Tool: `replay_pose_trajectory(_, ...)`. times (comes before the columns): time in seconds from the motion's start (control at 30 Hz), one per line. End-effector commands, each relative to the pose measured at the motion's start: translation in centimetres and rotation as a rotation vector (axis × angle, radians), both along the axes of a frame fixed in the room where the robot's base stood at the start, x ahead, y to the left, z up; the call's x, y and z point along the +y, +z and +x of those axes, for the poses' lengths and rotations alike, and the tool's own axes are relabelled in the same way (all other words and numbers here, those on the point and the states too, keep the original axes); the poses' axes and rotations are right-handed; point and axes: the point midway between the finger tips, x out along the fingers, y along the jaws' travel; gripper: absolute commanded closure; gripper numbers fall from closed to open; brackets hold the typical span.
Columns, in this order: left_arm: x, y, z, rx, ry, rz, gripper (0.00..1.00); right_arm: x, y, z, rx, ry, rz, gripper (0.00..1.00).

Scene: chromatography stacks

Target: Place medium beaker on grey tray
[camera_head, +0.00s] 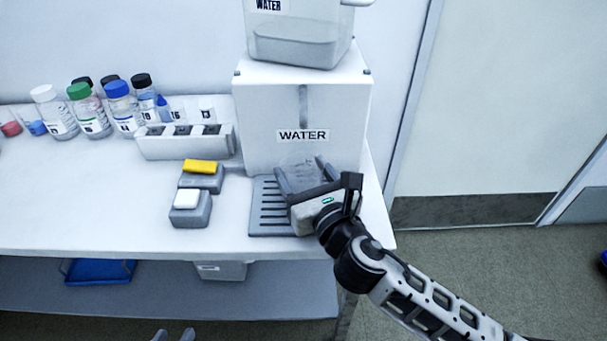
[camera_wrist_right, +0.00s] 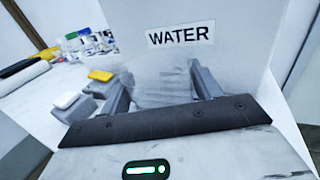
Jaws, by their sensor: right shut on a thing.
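The medium beaker is clear and hard to make out. It shows faintly in the head view (camera_head: 301,177) and between the fingers in the right wrist view (camera_wrist_right: 163,86). My right gripper (camera_head: 301,172) is shut on it, in front of the white WATER box. The grey tray (camera_head: 262,226) is slotted and lies on the bench below and left of this gripper, which hides its right part. I cannot tell whether the beaker touches the tray.
The WATER box (camera_head: 330,110) carries a clear tank (camera_head: 292,40). Left of the tray stand two small grey blocks with a yellow top (camera_head: 201,166) and a white top (camera_head: 187,198), a grey rack (camera_head: 185,147) and several bottles (camera_head: 92,110). The bench's right edge is close.

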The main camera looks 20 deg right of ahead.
Motion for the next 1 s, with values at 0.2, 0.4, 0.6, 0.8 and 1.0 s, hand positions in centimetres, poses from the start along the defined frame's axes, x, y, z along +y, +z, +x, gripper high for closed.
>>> replay_pose_trajectory(0.2,0.0,-0.2,0.0,0.000,-0.001,-0.001,0.66,0.0,-0.3,0.0,0.001,0.001,0.000,0.15)
replay_pose_trajectory(0.4,-0.1,-0.2,0.0,0.001,-0.001,0.000,0.66,0.0,-0.3,0.0,0.001,0.000,0.000,0.15)
replay_pose_trajectory(0.6,-0.1,-0.2,0.0,0.002,-0.002,-0.001,0.66,-0.1,-0.1,-1.2,0.004,0.001,0.001,0.15)
replay_pose_trajectory(0.8,-0.1,-0.5,0.0,0.001,-0.002,-0.001,0.66,-0.6,-0.2,-5.3,0.006,0.002,0.000,0.15)
replay_pose_trajectory(1.0,-0.1,-0.8,0.1,-0.003,-0.003,0.002,0.66,-1.1,-0.2,-9.4,0.005,0.001,-0.001,0.15)
